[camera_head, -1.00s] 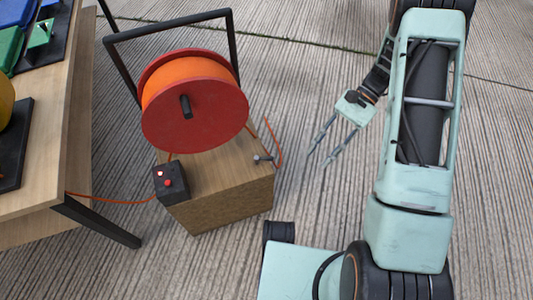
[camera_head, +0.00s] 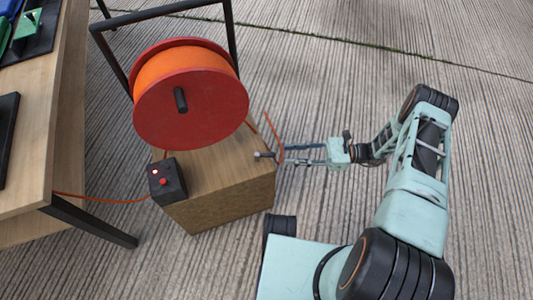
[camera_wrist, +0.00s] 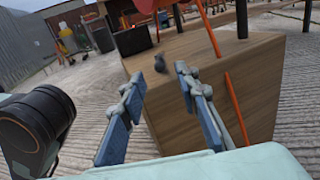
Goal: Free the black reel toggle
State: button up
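A small dark toggle (camera_head: 262,155) stands on the right edge of the wooden box's top, below the red and orange reel (camera_head: 190,100). In the wrist view the toggle (camera_wrist: 160,63) appears as a short dark post between and just beyond my fingertips. My gripper (camera_head: 284,155) is open to the right of the box, its two fingers pointing left at the toggle, with a small gap left. Nothing is between the fingers themselves. The orange cable (camera_head: 274,136) hangs from the reel beside the fingertips; in the wrist view the cable (camera_wrist: 236,108) passes right of the right finger.
The wooden box (camera_head: 225,200) stands on ribbed concrete. A black switch box (camera_head: 167,181) with a red button sits at its left corner, cabled toward the wooden table (camera_head: 35,165). The reel's black frame (camera_head: 160,15) rises above.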

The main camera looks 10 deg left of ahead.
aim_at(266, 154)
jog(key=a, duration=0.2)
jog(key=s+a, duration=0.1)
jog(key=a, duration=0.2)
jog(key=a+b, duration=0.1)
jog(key=a, duration=0.2)
jog(key=shift+s+a, duration=0.25)
jog(key=shift+s, duration=0.15)
grip_shut()
